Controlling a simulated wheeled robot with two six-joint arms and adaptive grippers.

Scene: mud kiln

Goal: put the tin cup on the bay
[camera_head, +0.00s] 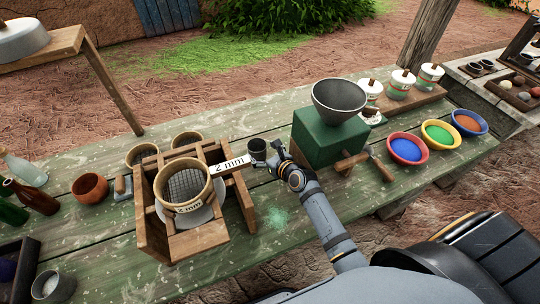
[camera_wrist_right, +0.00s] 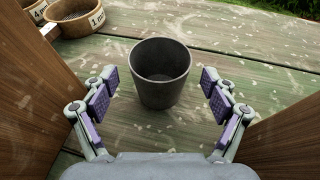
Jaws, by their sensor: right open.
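A dark grey tin cup (camera_head: 257,149) stands upright on the green plank table, behind the wooden sieve frame's label board; it also shows in the right wrist view (camera_wrist_right: 160,62). My right gripper (camera_head: 282,165) is low beside it. In the right wrist view its fingers (camera_wrist_right: 160,92) are spread on both sides of the cup, with a gap on each side. The wooden frame (camera_head: 158,232) carries a sieve marked 2 mm (camera_head: 184,186) and a "2 mm" label (camera_head: 230,166). I cannot tell for sure which place is the bay. My left gripper is out of view.
A green block (camera_head: 322,143) with a dark bowl (camera_head: 339,98) stands right of my gripper. Bowls of blue (camera_head: 406,149), green and orange powder lie farther right. Two more sieves (camera_head: 186,139) are behind the frame. Bottles and a metal cup (camera_head: 52,287) are at left.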

